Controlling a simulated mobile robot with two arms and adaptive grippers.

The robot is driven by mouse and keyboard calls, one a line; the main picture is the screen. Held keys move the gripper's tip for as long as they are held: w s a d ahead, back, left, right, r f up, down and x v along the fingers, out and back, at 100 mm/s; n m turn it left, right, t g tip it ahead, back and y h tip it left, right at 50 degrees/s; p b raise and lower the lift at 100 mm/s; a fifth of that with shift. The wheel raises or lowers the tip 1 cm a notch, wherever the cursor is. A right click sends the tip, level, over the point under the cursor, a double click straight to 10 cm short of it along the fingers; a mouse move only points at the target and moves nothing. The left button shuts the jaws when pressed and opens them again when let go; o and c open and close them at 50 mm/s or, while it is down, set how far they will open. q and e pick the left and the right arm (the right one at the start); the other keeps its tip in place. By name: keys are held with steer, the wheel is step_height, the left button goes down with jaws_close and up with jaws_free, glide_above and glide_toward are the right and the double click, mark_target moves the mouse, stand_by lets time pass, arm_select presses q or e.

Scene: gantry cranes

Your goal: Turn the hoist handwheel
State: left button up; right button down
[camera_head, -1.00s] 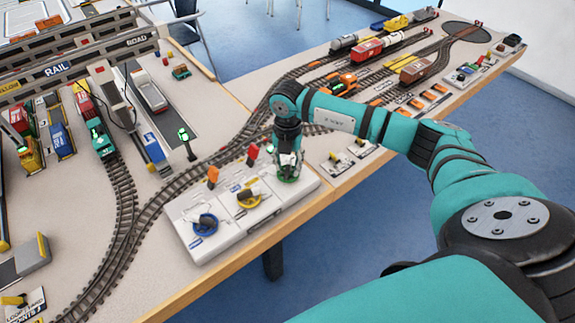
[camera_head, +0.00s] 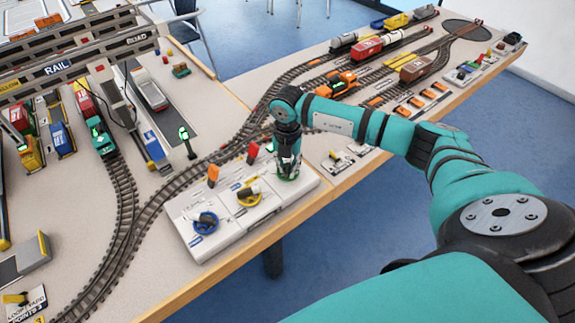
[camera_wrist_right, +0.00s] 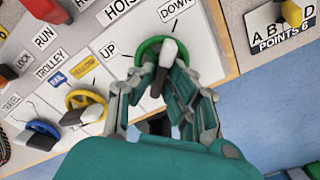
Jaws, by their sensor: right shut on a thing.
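The hoist handwheel is the green wheel (camera_head: 283,179) at the right end of the white control panel (camera_head: 222,236). My left gripper is not in view.
A yellow handwheel (camera_head: 248,197) and a blue handwheel (camera_head: 205,223) stand left on the same panel. Model tracks run behind the panel. The table's wooden edge is just in front.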

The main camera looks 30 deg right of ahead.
mark_target(289, 167)
steer(key=n+b, duration=0.3)
steer(key=n, duration=0.2)
steer(key=shift+d+f, duration=0.1)
steer(key=shift+d, duration=0.05)
steer(key=shift+s+d+n+b, duration=0.1)
steer(key=shift+n+b, duration=1.1)
steer(key=shift+n, duration=1)
steer(key=c, duration=1.4)
jaws_free()
steer(key=shift+o, duration=0.2)
steer(key=shift+r, duration=0.2)
step_height(289, 167, up, 12)
